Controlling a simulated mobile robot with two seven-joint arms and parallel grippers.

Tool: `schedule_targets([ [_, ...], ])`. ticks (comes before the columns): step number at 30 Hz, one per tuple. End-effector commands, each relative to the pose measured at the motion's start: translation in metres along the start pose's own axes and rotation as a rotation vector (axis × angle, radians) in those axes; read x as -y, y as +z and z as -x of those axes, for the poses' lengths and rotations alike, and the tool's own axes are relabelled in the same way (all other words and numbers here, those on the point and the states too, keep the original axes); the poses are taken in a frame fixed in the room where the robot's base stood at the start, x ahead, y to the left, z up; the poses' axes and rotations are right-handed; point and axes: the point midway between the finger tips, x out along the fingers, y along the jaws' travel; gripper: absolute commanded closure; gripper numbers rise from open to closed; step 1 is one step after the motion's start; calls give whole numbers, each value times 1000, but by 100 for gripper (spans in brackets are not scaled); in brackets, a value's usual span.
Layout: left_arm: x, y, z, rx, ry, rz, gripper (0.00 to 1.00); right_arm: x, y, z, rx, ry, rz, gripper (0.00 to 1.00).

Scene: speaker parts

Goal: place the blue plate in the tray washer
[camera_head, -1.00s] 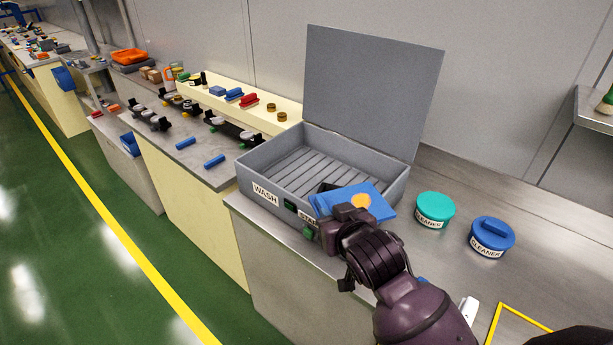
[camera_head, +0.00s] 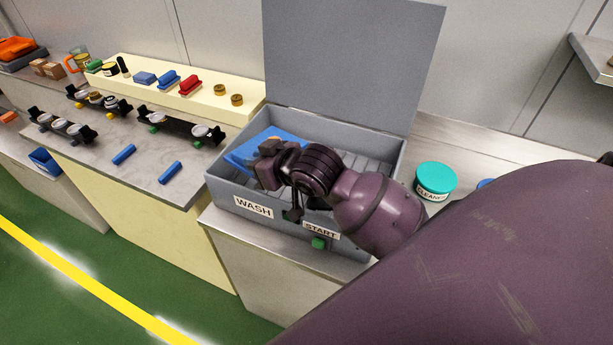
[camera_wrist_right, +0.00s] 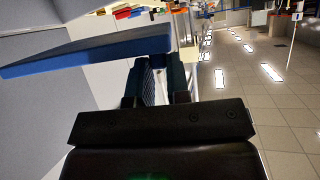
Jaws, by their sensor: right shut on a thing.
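The blue plate (camera_head: 241,155) is partly hidden behind my right gripper (camera_head: 262,158) in the head view. It is over the left part of the open tray washer (camera_head: 213,187), a grey box with a raised lid and a slatted floor. The right wrist view shows the plate (camera_wrist_right: 95,50) edge-on, held between the fingers of the right gripper (camera_wrist_right: 160,75). I cannot tell whether the plate touches the washer floor. My left gripper is not in view.
The washer's lid (camera_head: 350,65) stands open behind it. A teal cleaner tub (camera_head: 436,177) stands to its right. A green start button (camera_head: 318,243) is on its front. A bench with blue bars (camera_head: 170,172) and several parts lies to the left.

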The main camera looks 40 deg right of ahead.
Motion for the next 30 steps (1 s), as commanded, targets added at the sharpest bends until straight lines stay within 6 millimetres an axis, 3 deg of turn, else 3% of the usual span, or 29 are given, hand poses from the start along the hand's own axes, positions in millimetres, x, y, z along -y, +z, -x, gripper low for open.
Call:
schedule_targets([
  [10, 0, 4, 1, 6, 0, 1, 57, -45, -24, -4, 80, -186, 55, 100],
  [18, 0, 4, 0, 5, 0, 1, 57, -86, -55, 7, 137, -248, 51, 100],
  [24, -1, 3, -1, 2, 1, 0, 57, -102, -71, 14, 157, -260, 40, 100],
  [30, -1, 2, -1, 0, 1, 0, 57, -106, -60, 9, 164, -263, 30, 100],
])
